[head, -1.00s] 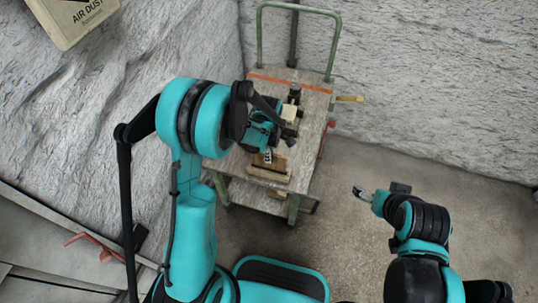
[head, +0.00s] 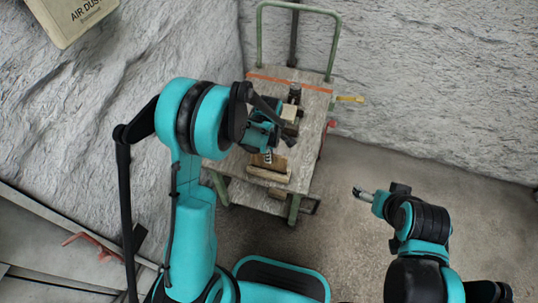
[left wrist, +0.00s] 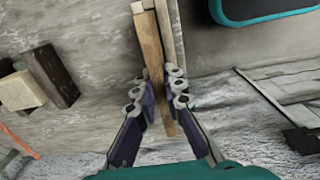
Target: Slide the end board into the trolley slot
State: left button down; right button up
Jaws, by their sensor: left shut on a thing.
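The end board is a brown wooden board (head: 259,162) standing on edge at the near end of the trolley deck. It also shows in the left wrist view (left wrist: 151,50). My left gripper (left wrist: 158,88) is shut on it, one finger on each face. A pale wooden rail (head: 268,175) runs along the near deck edge, right beside the board; it shows in the left wrist view too (left wrist: 166,25). The slot's inside is hidden, so I cannot tell how deep the board sits. My right gripper (head: 363,193) hangs over the floor, away from the trolley (head: 312,125); its jaws are too small to judge.
A dark block (left wrist: 52,77) and a pale block (left wrist: 20,91) lie on the deck beyond the board. A green handle (head: 259,40) stands at the far end near the rock wall. A yellow bar (head: 350,99) sticks out at the right. The floor right of the trolley is clear.

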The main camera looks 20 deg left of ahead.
pick_arm(q)
jog(key=shift+f+b, duration=1.55)
jog(key=shift+f, duration=0.4)
jog(key=c, duration=1.5)
grip_release()
jog(key=shift+c, duration=0.2)
jog(key=shift+r+p, duration=1.4)
jog(key=shift+r, duration=0.65)
